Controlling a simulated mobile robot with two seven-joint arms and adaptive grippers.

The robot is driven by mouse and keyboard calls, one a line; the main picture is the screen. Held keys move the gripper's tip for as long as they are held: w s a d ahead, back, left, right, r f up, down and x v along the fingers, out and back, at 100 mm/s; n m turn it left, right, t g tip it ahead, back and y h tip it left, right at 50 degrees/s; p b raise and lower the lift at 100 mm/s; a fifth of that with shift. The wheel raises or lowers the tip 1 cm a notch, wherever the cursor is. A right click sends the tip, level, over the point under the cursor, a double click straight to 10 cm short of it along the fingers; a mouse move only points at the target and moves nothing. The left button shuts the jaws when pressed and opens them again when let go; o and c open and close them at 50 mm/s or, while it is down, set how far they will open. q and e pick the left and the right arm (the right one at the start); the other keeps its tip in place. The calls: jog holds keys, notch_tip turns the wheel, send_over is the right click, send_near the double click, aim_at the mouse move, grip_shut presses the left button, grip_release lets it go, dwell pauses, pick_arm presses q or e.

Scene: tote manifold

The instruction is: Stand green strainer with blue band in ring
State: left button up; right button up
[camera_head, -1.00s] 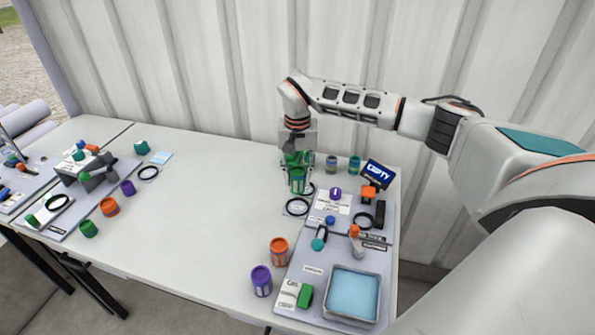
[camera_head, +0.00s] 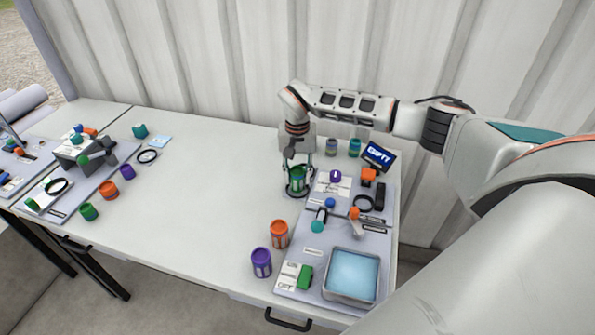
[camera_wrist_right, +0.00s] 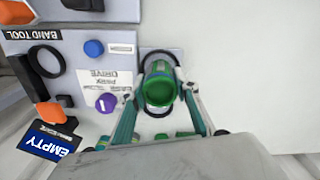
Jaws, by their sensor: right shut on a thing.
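The green strainer (camera_head: 297,178) is upright between the fingers of my right gripper (camera_head: 299,181), which is shut on it. In the right wrist view I look down into its open green top (camera_wrist_right: 160,88), with my gripper's fingers (camera_wrist_right: 160,96) on either side. The black ring (camera_head: 289,192) lies around the strainer's lower end in the head view. Its dark arc (camera_wrist_right: 157,53) also shows beyond the strainer in the wrist view. I cannot tell whether the strainer's base is touching down. My left gripper is out of view.
Orange (camera_head: 279,234) and purple (camera_head: 261,262) strainers stand at the front. The table's middle (camera_head: 205,200) is clear.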

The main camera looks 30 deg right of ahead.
aim_at(297, 170)
jog(key=shift+f, duration=0.25)
jog(key=o, duration=1.2)
notch_tip(297, 170, up, 11)
jog(key=shift+r, duration=0.5)
